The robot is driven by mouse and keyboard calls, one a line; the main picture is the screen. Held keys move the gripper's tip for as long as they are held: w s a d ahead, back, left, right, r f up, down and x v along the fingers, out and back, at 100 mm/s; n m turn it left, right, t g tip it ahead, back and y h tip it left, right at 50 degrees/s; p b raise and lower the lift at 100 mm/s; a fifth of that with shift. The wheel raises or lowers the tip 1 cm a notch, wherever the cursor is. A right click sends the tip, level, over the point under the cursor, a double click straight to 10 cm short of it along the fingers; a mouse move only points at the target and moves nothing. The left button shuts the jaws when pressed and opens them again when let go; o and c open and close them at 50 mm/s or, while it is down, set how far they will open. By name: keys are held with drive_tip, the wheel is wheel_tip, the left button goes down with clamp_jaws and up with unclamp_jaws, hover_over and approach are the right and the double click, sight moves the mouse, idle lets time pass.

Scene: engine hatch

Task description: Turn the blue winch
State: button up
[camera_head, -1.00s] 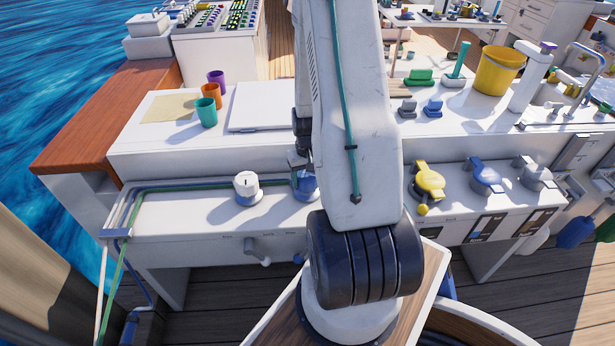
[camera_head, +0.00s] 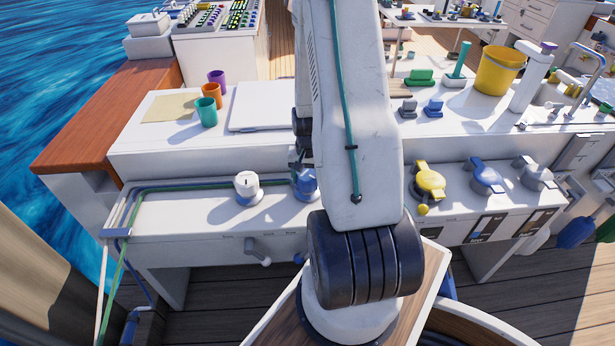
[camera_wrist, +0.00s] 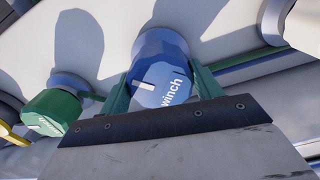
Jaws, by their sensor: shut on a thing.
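The blue winch (camera_wrist: 158,62) is a round knob with a white mark and the word "winch" on its face. In the wrist view it sits between the two green fingers of my gripper (camera_wrist: 160,88), which are shut on its sides. In the head view the blue winch (camera_head: 307,184) stands on the white console, partly hidden behind my arm. My gripper (camera_head: 301,168) is at the winch there, mostly hidden by my arm.
A white knob (camera_head: 247,186) stands left of the winch. A green knob (camera_wrist: 52,112) is beside it in the wrist view. Yellow (camera_head: 429,180) and blue (camera_head: 486,176) valve handles are to the right. Cups stand on the shelf behind, the nearest one teal (camera_head: 206,112).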

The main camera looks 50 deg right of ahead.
sight(307, 175)
drive_tip(key=o, duration=1)
wheel_tip(307, 175, up, 8)
drive_tip(key=shift+f, duration=0.1)
idle(0.4)
drive_tip(key=s+a+r+n, duration=0.4)
drive_tip(key=a+r, duration=0.5)
drive_tip(key=a, duration=0.1)
drive_tip(key=s+a+r+n+t, duration=0.1)
drive_tip(key=s+a+r+n, duration=0.2)
drive_tip(key=a+r, duration=0.7)
drive_tip(key=s+a+r+n, duration=0.4)
drive_tip(key=s+a+r, duration=0.1)
drive_tip(key=a+r, duration=0.4)
drive_tip(key=shift+s+a+r+n, duration=0.15)
drive_tip(key=shift+a+n, duration=0.15)
drive_tip(key=shift+a, duration=0.6)
